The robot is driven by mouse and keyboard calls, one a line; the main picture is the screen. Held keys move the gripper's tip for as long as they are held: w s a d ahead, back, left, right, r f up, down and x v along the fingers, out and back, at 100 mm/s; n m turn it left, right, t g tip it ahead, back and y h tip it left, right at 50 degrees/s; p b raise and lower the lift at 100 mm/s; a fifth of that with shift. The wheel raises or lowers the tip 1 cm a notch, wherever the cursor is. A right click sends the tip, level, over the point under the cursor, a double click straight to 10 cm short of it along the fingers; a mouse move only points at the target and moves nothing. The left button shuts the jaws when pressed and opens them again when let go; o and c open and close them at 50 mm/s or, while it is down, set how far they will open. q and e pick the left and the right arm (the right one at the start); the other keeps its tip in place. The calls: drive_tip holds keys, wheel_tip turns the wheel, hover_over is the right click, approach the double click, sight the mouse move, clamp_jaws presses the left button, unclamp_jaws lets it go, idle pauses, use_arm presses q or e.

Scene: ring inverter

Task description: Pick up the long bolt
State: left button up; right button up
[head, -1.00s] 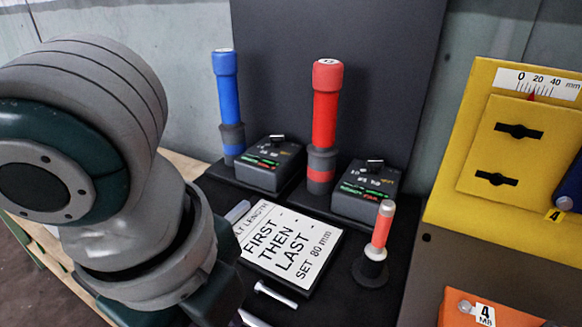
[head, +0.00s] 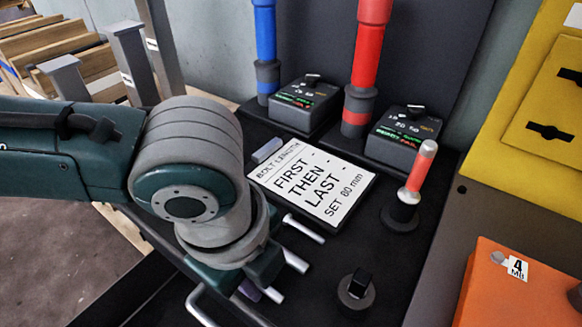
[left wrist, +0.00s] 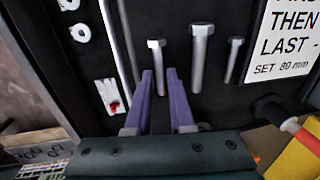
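Three silver bolts lie side by side on the black board in the left wrist view. The middle bolt (left wrist: 199,60) looks longest. The left-hand bolt (left wrist: 157,64) looks shorter, and the right-hand bolt (left wrist: 232,60) is nearest the label plate. My left gripper (left wrist: 159,72) has its purple fingers apart, with the left-hand bolt showing between the tips. I cannot tell how high the tips are above it. The middle bolt is just right of the right finger. In the head view my wrist partly hides the bolts (head: 304,229). My right gripper is not in view.
The label plate (head: 318,186) lies beside the bolts. A red-tipped post (head: 418,170) and a short black knob (head: 357,290) stand to the right. Red (head: 367,70) and blue (head: 264,50) cylinders stand behind with dark control boxes. An orange block (head: 520,290) is at lower right.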

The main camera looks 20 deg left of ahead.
use_arm(q)
clamp_jaws()
drive_tip(key=shift+r, duration=0.15)
